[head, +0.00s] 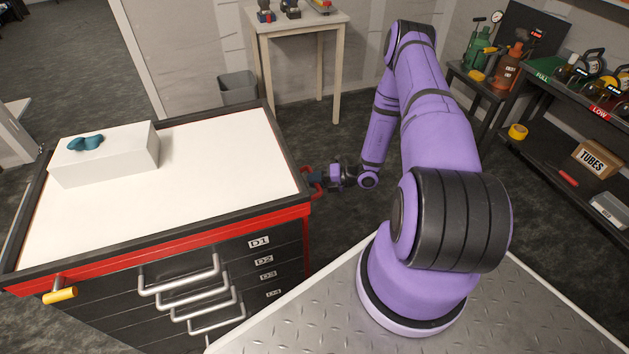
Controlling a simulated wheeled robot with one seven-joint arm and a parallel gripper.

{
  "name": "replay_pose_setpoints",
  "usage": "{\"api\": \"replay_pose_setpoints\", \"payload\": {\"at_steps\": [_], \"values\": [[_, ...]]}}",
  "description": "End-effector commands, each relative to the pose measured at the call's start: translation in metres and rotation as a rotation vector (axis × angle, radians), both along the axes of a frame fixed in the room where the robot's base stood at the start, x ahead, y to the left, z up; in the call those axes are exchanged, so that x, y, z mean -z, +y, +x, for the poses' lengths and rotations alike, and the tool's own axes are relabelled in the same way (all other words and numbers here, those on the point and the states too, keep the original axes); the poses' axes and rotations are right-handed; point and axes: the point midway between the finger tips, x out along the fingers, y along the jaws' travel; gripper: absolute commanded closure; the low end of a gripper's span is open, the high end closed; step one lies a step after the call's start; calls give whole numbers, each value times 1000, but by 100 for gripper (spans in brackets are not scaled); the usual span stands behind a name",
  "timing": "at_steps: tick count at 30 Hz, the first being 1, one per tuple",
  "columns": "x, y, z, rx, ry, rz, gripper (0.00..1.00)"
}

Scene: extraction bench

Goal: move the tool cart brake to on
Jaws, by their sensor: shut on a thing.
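The tool cart (205,232) stands at the left, with a white top, a dark rim, red trim and drawers labelled D1 and on down. A yellow-ended lever (60,295) sticks out at its front left corner; I cannot tell if this is the brake, and no on or off mark is readable. A red handle (308,172) sits on the cart's right side. My gripper (314,179) reaches this side from the right and is shut on the red handle. The fingertips are small and partly hidden.
A white box (105,160) with a teal item (86,143) on top stands on the cart. A small table (298,24) and grey bin (238,88) are behind. Dark shelves (560,110) with bottles stand at the right. Floor between cart and shelves is clear.

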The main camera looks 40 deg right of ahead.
Motion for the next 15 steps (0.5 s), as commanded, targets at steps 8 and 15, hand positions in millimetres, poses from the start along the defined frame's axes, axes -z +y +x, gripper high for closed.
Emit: {"api": "replay_pose_setpoints", "payload": {"at_steps": [8,15], "values": [[3,-1,0,1,-9,31,100],[15,-4,-2,3,-44,157,100]]}}
